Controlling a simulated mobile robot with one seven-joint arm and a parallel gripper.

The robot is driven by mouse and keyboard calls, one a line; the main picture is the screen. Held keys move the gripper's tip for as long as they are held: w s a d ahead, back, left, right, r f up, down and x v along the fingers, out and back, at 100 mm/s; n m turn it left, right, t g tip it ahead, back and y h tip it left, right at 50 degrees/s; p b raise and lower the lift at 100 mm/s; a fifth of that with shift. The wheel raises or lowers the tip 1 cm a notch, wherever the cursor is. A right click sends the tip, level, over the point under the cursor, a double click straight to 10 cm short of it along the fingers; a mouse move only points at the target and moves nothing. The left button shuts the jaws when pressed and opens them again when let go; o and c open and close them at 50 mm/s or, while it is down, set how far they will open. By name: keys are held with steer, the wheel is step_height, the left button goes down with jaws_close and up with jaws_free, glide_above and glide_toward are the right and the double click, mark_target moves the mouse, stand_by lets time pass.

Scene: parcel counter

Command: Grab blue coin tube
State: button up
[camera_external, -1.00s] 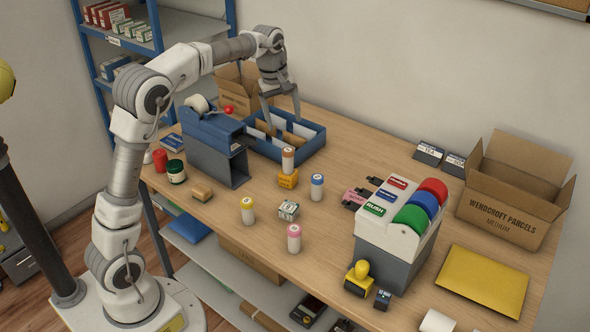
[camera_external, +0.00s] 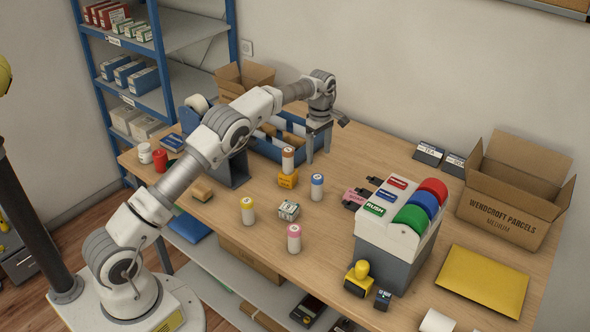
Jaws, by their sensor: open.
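The blue coin tube (camera_external: 317,187), a pale cylinder with a blue top, stands upright on the wooden counter. It is right of a yellow block that bears an orange-topped tube (camera_external: 288,160). My gripper (camera_external: 318,158) is open and points down, behind the blue tube and a little above or at counter height, near the front right corner of the blue tray. No object shows between its fingers. A yellow-topped tube (camera_external: 248,210) and a pink-topped tube (camera_external: 294,238) stand nearer the front.
A blue tray (camera_external: 272,151) lies behind the tubes. A small patterned box (camera_external: 288,210) sits between the tubes. A tape dispenser unit (camera_external: 390,245) with coloured rolls stands to the right, with a pink stamp-like item (camera_external: 355,197) beside it. An open carton (camera_external: 510,205) is far right.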

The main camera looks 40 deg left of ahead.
mark_target(317, 187)
step_height(317, 187, down, 9)
steer(key=shift+s+f+p, duration=0.1)
steer(key=shift+f+p, duration=0.3)
steer(key=shift+f, duration=2.3)
jaws_close()
